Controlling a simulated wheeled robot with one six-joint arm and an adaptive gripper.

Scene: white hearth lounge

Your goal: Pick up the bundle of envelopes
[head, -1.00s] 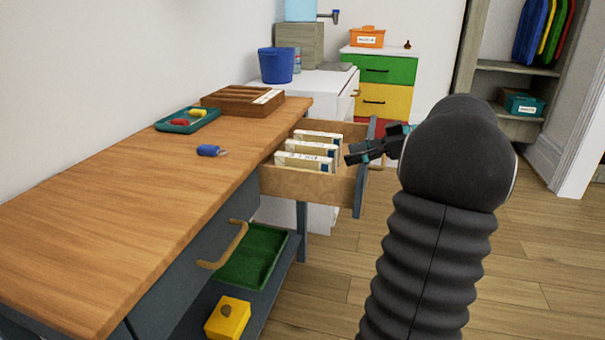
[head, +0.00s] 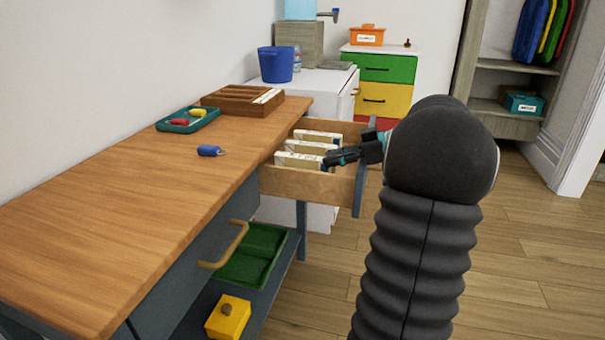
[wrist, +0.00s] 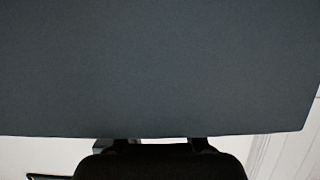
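Several cream envelope bundles with dark markings and blue ends stand in rows in the open drawer. The nearest bundle (head: 300,161) is in front, with another bundle (head: 305,147) behind it and a third (head: 318,136) at the back. My gripper (head: 330,158) reaches in over the drawer's front panel from the right, at the right end of the nearer bundles. Contact cannot be made out. In the wrist view two dark finger parts of my gripper (wrist: 160,142) stand apart with nothing seen between them. A dark grey panel fills most of that view and no envelopes show.
The open drawer (head: 310,186) has wooden sides and a grey front panel (head: 360,190). The wooden worktop (head: 150,215) holds a blue key fob (head: 209,150), a teal tray (head: 172,126) and a wooden organizer (head: 228,106). Floor to the right is clear.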

